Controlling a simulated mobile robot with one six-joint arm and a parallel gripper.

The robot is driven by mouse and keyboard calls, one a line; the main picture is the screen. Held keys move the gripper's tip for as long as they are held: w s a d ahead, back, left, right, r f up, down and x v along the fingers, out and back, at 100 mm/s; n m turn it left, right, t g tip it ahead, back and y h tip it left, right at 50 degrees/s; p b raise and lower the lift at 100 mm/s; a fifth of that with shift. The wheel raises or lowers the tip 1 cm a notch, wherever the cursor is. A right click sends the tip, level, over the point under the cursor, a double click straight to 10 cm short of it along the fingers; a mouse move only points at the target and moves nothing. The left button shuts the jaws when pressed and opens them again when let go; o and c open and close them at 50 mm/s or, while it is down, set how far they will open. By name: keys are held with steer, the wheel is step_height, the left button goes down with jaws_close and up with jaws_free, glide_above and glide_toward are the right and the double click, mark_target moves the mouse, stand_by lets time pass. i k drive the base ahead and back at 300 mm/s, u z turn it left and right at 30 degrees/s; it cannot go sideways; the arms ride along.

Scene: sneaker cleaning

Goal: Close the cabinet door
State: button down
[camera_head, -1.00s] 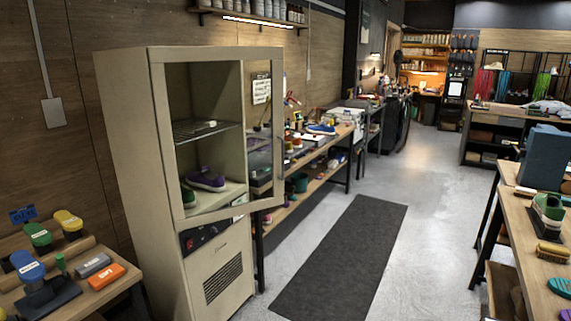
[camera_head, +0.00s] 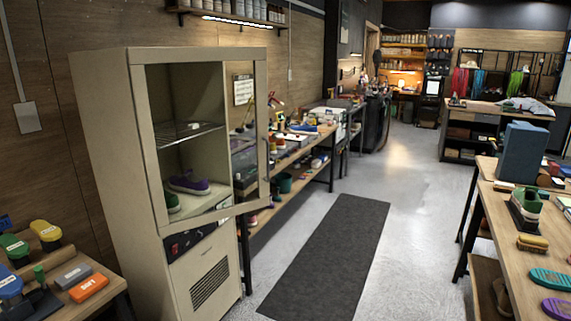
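The beige cabinet (camera_head: 112,160) stands at the left against the wooden wall. Its glazed door (camera_head: 262,125) is partly open. The door's left side meets the cabinet's left front edge, and its free right side stands out past the cabinet's right front edge. A handle (camera_head: 268,150) shows on that free side. Through the door I see a wire shelf (camera_head: 190,134) and a purple shoe (camera_head: 188,183) inside, with part of a green one (camera_head: 173,202). My gripper is not in view.
A small table (camera_head: 95,303) with brushes stands at the lower left, close to the cabinet. A long workbench runs along the wall behind the door. Another workbench (camera_head: 500,225) stands at the right. The dark floor mat (camera_head: 325,260) and the floor around it are clear.

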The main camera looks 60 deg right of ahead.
mark_target(137, 57)
steer(key=u, duration=0.05)
steer(key=k, duration=0.2)
steer(key=z, duration=1.95)
steer(key=i, duration=0.6)
steer(key=z, duration=0.05)
